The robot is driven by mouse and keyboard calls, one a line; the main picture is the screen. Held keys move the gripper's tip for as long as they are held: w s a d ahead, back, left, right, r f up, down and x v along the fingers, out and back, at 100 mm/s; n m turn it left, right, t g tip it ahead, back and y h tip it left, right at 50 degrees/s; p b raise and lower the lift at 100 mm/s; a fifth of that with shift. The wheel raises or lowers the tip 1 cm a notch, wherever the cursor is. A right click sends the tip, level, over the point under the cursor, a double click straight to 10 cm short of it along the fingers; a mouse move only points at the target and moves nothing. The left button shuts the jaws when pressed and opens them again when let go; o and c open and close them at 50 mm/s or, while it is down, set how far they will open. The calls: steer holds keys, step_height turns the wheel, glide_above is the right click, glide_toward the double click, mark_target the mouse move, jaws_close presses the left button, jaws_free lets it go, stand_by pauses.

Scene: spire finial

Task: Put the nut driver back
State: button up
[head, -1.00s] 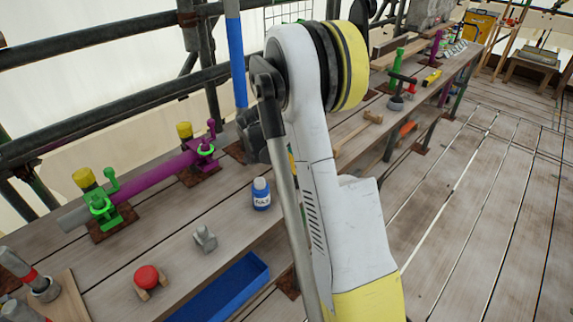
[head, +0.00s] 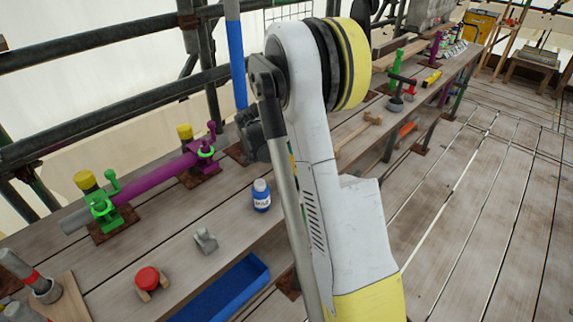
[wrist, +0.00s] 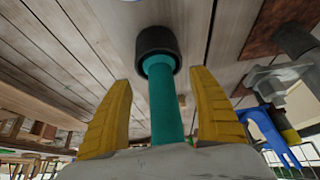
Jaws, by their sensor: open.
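The wrist view shows a teal cylindrical shaft, which looks like the nut driver (wrist: 165,110), running between the two yellow fingers of my gripper (wrist: 160,77). The fingers are open, with a gap on either side of the shaft. The shaft's far end meets a wide black cylinder (wrist: 156,42) against the planks; I cannot tell whether this is a holder or part of the tool. The near end is hidden by my gripper body. In the head view my arm hides the gripper and the teal tool.
A blue tray (head: 225,292) lies at the front. Scaffold rails (head: 110,40) run behind.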

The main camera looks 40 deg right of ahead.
steer(key=s+a+r+n+t+y+p, duration=0.1)
steer(key=s+a+r+n, duration=0.2)
steer(key=a+r, duration=0.55)
steer(key=s+a+r+n+t+y+p, duration=0.1)
steer(key=s+a+r+n+t+p, duration=0.15)
steer(key=a+r, duration=0.55)
steer(key=s+a+r+n+t+y, duration=0.1)
steer(key=s+a+n+y, duration=0.1)
steer(key=s+a+n, duration=0.3)
steer(key=s+a+r+n+t+y+b, duration=0.1)
steer(key=s+a+n+t, duration=0.1)
steer(key=s+a+n, duration=0.4)
steer(key=s+a, duration=0.3)
steer(key=a, duration=0.1)
steer(key=shift+s+a+r+y, duration=0.25)
steer(key=shift+y, duration=0.15)
steer(key=shift+n, duration=0.25)
